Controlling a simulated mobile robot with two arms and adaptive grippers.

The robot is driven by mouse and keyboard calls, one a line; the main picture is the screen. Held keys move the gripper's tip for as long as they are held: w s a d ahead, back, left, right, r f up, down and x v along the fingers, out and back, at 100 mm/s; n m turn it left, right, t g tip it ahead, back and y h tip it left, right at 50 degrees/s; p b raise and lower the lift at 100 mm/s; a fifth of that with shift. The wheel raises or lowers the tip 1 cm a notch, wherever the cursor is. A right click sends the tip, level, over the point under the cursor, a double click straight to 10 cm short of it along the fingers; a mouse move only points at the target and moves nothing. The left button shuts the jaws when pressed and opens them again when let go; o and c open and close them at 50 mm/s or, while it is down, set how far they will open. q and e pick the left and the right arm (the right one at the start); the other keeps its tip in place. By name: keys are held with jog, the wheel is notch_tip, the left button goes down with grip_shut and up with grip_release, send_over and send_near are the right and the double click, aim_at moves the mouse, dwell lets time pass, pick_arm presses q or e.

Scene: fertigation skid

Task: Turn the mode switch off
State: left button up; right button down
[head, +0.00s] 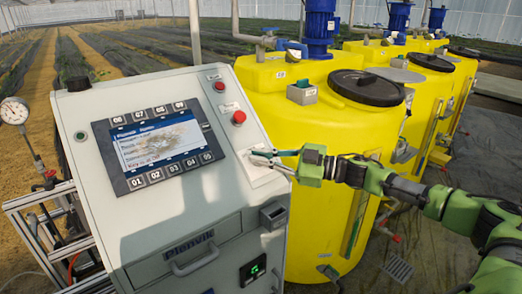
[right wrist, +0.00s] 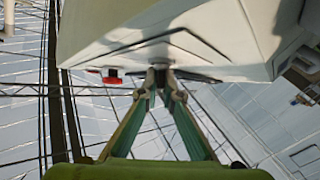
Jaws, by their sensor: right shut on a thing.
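The grey control cabinet (head: 170,222) stands at left in the head view with its sloped panel facing me. My right gripper (head: 262,158) reaches in from the right to the panel's right side, below the red buttons. In the right wrist view its fingertips (right wrist: 161,80) are close together at a small grey knob (right wrist: 157,66) on the panel, which I take to be the mode switch. The fingers are shut on it and hide much of it, so I cannot read its position. My left gripper is not in view.
Two red buttons, an upper one (head: 219,87) and a lower one (head: 239,118), sit above my right gripper. A lit display (head: 160,145) with numbered keys is to its left. Yellow tanks (head: 300,110) with blue motors stand close behind. A pressure gauge (head: 14,111) is at far left.

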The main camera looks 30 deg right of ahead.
jog(key=shift+f+n+g, duration=0.1)
jog(key=shift+n+g, duration=0.2)
jog(key=c, duration=2.2)
grip_release()
jog(key=v, duration=1.2)
jog(key=shift+f, duration=0.1)
jog(key=shift+w, duration=0.1)
